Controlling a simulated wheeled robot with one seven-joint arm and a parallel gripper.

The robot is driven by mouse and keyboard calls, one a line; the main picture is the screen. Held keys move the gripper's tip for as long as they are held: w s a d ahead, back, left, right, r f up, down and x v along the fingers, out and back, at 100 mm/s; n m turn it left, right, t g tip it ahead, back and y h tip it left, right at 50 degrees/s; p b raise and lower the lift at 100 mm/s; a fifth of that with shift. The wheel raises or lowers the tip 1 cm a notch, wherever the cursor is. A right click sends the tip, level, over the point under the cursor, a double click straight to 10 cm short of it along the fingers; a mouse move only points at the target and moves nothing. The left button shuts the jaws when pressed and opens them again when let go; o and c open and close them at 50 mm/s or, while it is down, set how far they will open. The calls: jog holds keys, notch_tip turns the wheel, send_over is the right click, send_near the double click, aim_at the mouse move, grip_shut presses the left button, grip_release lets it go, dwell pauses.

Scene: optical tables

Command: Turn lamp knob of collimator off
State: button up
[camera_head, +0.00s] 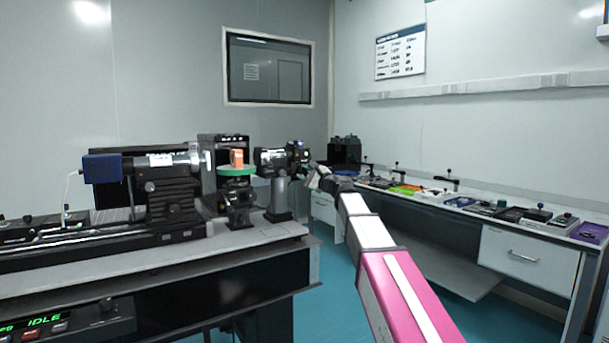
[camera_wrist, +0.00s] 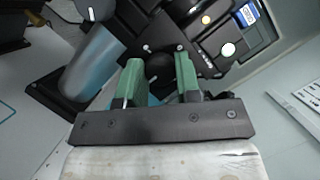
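A black instrument with a barrel (camera_head: 272,157) stands on a silver column at the right end of the left table. I cannot tell for sure whether it or the long black tube (camera_head: 168,185) with a blue end box (camera_head: 102,168) is the collimator. My gripper (camera_head: 312,176) is right beside the instrument on the column. In the wrist view, my gripper (camera_wrist: 160,78) has its green fingers apart. A dark round knob (camera_wrist: 158,66) shows between them, against the black body (camera_wrist: 210,40). I cannot tell whether the fingers touch it, or its setting.
A green round stage (camera_head: 236,171) with an orange block (camera_head: 237,157) stands left of the instrument. The silver column (camera_wrist: 95,62) is close at left in the wrist view. A long bench (camera_head: 500,220) with small devices runs along the right wall. Blue floor lies between the tables.

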jog(key=c, duration=0.3)
jog(key=shift+n, duration=0.3)
